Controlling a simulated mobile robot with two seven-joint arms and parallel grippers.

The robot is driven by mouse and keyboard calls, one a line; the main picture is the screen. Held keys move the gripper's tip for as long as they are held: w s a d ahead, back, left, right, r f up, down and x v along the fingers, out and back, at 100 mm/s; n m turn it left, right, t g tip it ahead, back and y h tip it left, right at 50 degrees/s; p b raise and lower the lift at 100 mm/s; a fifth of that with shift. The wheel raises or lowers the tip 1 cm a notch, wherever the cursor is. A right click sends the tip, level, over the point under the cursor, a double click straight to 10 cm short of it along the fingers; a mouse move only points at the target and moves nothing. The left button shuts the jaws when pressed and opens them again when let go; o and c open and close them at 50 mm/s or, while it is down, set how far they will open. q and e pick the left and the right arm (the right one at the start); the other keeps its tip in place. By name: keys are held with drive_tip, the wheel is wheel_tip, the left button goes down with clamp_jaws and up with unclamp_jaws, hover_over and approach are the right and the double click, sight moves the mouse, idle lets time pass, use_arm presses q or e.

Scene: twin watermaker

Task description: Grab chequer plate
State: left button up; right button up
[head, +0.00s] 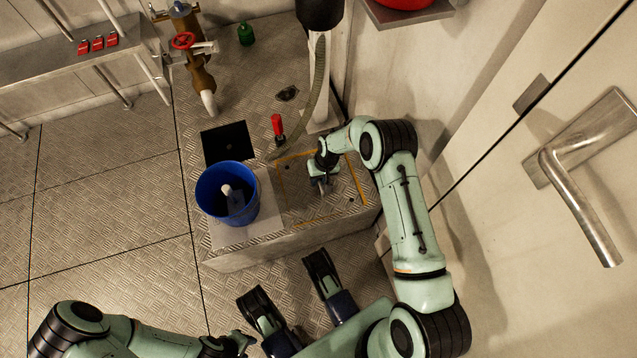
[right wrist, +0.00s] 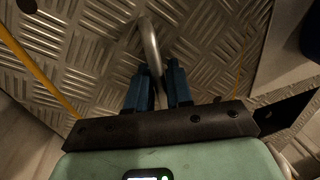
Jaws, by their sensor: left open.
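The chequer plate (head: 300,196) is a metal tread panel with yellow edge lines, set in the top of the raised step. It fills much of the right wrist view (right wrist: 85,55), where its bent metal handle (right wrist: 150,40) rises toward me. My right gripper (head: 321,184) is over the plate's right part. In the right wrist view its blue fingers (right wrist: 158,85) are closed on the handle, one on each side. The arm hides part of the plate. My left gripper (head: 243,341) is open at the bottom edge of the head view, away from the plate.
A blue bucket (head: 227,212) with a white item inside stands left of the plate. Behind are a black square opening (head: 227,144), a red-handled tool (head: 278,127) and a hose (head: 317,85). A red-wheel valve (head: 183,41) stands farther back. A door (head: 500,180) bounds the right; floor left is clear.

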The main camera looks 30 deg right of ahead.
clamp_jaws()
idle(1.2)
drive_tip(key=shift+r, duration=0.1)
